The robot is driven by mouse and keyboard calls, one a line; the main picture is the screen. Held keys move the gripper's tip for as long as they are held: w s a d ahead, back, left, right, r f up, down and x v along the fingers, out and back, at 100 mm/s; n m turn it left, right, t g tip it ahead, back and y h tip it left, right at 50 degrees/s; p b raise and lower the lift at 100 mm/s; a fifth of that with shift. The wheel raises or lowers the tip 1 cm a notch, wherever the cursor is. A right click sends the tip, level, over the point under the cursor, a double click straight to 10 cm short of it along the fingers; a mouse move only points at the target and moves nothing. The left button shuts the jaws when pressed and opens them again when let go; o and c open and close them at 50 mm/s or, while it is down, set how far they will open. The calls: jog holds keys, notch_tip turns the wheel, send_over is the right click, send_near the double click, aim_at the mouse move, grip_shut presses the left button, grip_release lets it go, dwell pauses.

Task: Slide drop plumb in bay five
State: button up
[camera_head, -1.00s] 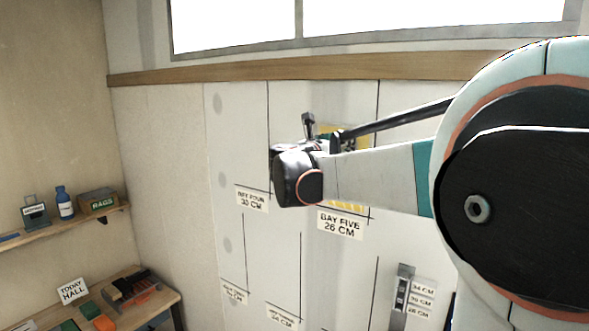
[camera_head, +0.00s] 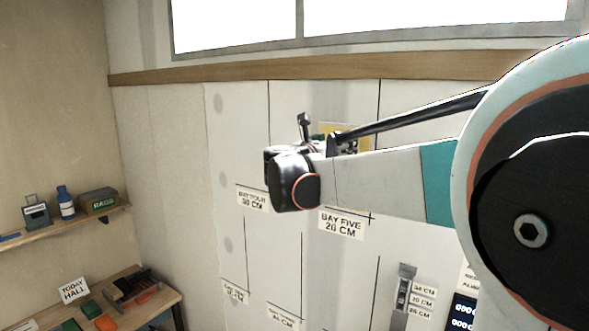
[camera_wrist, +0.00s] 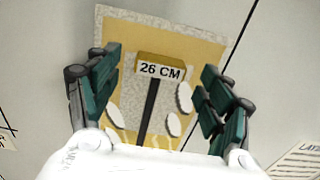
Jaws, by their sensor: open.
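In the wrist view a yellow and tan drop (camera_wrist: 205,55) with pale oval shapes lies against the white wall. A tan block (camera_wrist: 148,62) marked "26 CM" sits on it, with a dark bar running down from it. My gripper (camera_wrist: 160,76) is open, with its green-padded fingers on either side of the block and a gap to each side. In the head view a small yellow piece of the drop (camera_head: 352,131) shows behind my arm; the rest is hidden. The bay five label (camera_head: 342,224) is on the wall below my wrist.
Other labelled bays lie to the left, including a bay four label (camera_head: 252,198). A gauge (camera_head: 403,296) with several cm tags is at lower right. A shelf (camera_head: 70,223) and table (camera_head: 165,300) with goods stand at left. A wood rail (camera_head: 230,72) runs above.

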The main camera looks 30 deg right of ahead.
jog(key=v, duration=1)
jog(key=s+a+f+m+y+b, duration=0.25)
jog(key=f+b, duration=0.25)
jog(key=f, duration=0.5)
jog(key=s+a+f+m+y+b, duration=0.2)
jog(key=s+a+f+m+b, duration=0.15)
jog(key=f, duration=0.65)
jog(key=s+a+f+m+y+b, duration=0.2)
jog(key=s+f+m+y+b, duration=0.15)
jog(key=f+b, duration=0.45)
jog(key=s+a+f+m+y+b, duration=0.3)
jog(key=a+f, duration=0.3)
jog(key=f, duration=0.3)
jog(key=s+a+f+m+y+b, duration=0.2)
jog(key=s+a+f+m+b, duration=0.1)
jog(key=f, duration=0.7)
jog(key=s+a+f+m+y+b, duration=0.3)
jog(key=a+f+m+b, duration=0.2)
jog(key=a+f+m, duration=0.2)
notch_tip(320, 180, down, 3)
jog(key=shift+s+a+f+y+b, duration=0.15)
jog(key=shift+s+a+y+b, duration=0.2)
jog(key=shift+a, duration=0.65)
